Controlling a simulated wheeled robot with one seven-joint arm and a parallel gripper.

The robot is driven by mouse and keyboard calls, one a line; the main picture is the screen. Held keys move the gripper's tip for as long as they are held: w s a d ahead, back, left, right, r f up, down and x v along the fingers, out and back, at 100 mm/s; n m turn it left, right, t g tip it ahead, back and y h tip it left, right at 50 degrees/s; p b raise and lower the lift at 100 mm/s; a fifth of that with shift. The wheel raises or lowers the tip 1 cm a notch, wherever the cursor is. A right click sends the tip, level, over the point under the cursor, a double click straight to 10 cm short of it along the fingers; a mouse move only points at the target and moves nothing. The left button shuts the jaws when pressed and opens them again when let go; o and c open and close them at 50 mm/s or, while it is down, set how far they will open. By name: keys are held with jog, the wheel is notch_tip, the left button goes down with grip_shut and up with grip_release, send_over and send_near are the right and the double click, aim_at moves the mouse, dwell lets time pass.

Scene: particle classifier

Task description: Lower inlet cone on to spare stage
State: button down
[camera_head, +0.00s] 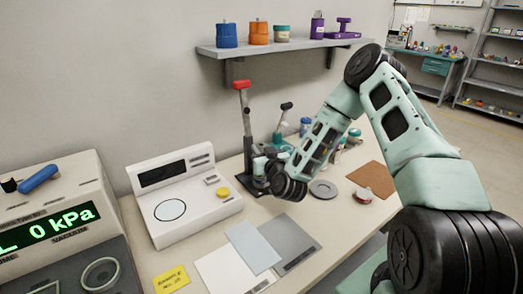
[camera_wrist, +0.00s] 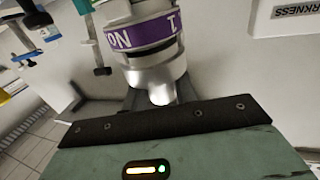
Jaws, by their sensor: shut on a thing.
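My gripper (camera_head: 264,166) is at the end of my folded-down arm, above the bench beside a red-topped post stand. It is partly hidden behind my dark wrist in the head view. In the wrist view, a silver part (camera_wrist: 158,76) narrows to a blunt nub close to my gripper's dark front edge. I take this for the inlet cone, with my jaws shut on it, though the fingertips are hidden. A purple lettered band (camera_wrist: 143,36) lies right against the silver part. I cannot tell whether this band belongs to the spare stage, or whether cone and stage touch.
The post stand (camera_head: 244,118) rises close to my gripper. A white instrument (camera_head: 200,208) stands to the left, with grey plates (camera_head: 283,240) in front. A grey disc (camera_head: 323,190) and brown mat (camera_head: 372,178) lie to the right. A shelf (camera_head: 285,46) hangs above.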

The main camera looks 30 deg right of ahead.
jog(key=shift+f, duration=0.1)
jog(key=c, duration=1)
grip_release()
jog(key=shift+c, duration=0.2)
jog(key=shift+s+f, duration=0.1)
jog(key=p+v, duration=0.3)
jog(key=v, duration=1.4)
jog(key=shift+p, duration=0.3)
jog(key=shift+a, duration=0.1)
jog(key=shift+a, duration=0.1)
